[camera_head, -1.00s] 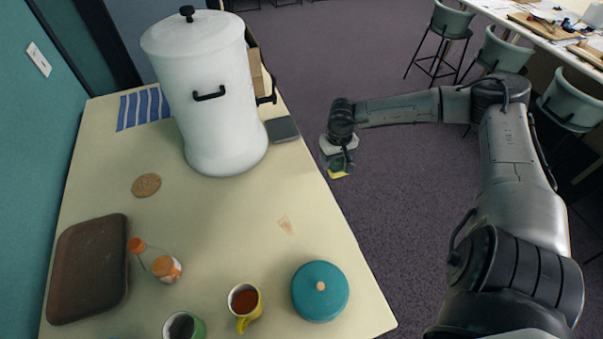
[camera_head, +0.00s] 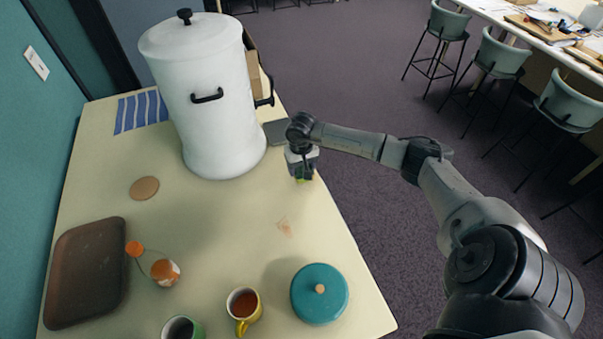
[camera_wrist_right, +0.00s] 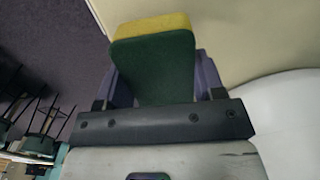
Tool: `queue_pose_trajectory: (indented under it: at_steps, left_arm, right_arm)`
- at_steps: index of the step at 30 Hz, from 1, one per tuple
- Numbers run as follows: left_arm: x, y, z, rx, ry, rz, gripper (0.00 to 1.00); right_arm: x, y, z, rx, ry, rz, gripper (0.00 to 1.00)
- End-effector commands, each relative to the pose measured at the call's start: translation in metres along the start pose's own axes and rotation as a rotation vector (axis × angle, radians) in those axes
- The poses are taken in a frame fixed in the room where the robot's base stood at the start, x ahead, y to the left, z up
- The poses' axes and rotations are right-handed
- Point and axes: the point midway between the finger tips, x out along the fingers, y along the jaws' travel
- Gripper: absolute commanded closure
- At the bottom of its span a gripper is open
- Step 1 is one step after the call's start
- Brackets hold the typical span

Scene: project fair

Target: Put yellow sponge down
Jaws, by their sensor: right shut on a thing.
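My right gripper (camera_head: 304,177) is over the right edge of the table (camera_head: 228,222), to the right of the large white pot. In the right wrist view, the gripper (camera_wrist_right: 152,75) is shut on the yellow sponge (camera_wrist_right: 150,25), which has a yellow layer and a dark green layer. The sponge sticks out past the fingers, with the cream tabletop and part of the floor behind it. In the head view only a small yellow-green bit of it shows below the gripper. I cannot tell whether it touches the table. My left gripper is not in view.
The white pot (camera_head: 215,110) and a dark flat item (camera_head: 277,132) are close by. A brown mark (camera_head: 285,227), teal lid (camera_head: 320,293), yellow mug (camera_head: 244,304), bottle (camera_head: 160,268), coaster (camera_head: 144,188) and brown tray (camera_head: 86,272) are on the table. The middle is mostly clear.

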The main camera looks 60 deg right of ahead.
Motion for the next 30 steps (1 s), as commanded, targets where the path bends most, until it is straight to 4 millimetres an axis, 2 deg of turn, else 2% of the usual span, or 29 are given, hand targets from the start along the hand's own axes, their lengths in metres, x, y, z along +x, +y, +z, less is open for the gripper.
queue_pose_trajectory:
  at_steps: [9,21,22,29,30]
  left_arm:
    - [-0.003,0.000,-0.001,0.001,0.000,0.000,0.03]
    - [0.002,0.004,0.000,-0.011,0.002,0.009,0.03]
    - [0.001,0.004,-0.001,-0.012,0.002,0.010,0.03]
    - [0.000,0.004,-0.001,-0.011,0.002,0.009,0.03]
    - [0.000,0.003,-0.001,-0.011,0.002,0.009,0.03]
  right_arm:
    - [0.035,0.000,0.001,0.000,-0.003,-0.001,0.60]
    - [0.040,0.000,0.001,-0.001,0.000,-0.001,0.60]
    - [0.038,0.000,0.001,-0.001,0.000,-0.001,0.35]
    - [0.038,0.000,0.001,-0.001,-0.001,-0.001,0.13]
    - [0.038,0.000,0.001,-0.001,-0.001,-0.001,0.12]
